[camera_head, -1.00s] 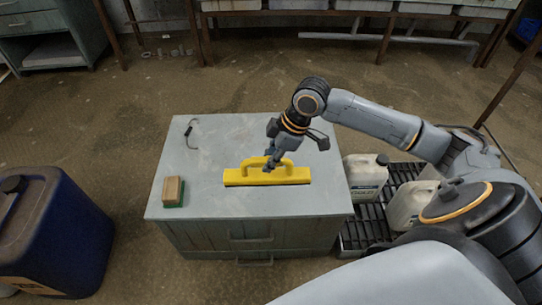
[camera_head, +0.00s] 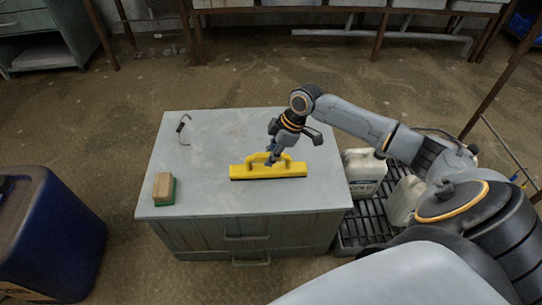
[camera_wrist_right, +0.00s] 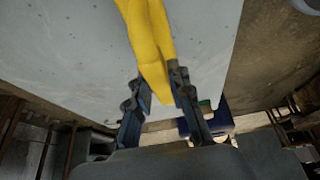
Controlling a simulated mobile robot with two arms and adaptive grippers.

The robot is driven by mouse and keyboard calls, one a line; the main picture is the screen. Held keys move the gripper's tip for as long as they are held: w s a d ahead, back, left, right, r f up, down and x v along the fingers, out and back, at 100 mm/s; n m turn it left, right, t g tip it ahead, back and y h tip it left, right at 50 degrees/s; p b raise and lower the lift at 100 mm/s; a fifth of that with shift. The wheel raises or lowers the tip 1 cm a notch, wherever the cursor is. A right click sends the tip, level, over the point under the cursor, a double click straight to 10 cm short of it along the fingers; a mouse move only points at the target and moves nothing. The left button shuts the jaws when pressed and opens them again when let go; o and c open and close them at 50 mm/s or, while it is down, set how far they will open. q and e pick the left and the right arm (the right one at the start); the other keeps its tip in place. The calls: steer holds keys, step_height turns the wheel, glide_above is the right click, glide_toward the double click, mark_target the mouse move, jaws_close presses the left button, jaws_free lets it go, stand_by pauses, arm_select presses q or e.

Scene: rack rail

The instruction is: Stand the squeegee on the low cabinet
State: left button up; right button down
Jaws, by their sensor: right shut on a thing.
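The yellow squeegee (camera_head: 290,170) is over the grey top of the low cabinet (camera_head: 210,200), right of the middle. Its long bar runs left to right with a dark strip along the near lower edge, and its loop handle is at the upper side. I cannot tell whether it touches the top. My right gripper (camera_head: 272,160) is shut on the handle from above. In the right wrist view the yellow handle (camera_wrist_right: 148,40) passes between the fingers of my right gripper (camera_wrist_right: 160,85). The fingers hide part of the handle in the head view. My left gripper is not in view.
A wood and green block (camera_head: 163,188) sits at the cabinet top's left front. A dark hooked item (camera_head: 183,127) lies at its back left. White jugs (camera_head: 364,172) stand on a slatted rack to the right. A blue drum (camera_head: 55,235) stands left. The top's near strip is clear.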

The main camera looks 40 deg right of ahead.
steer(key=c, duration=1.2)
jaws_free()
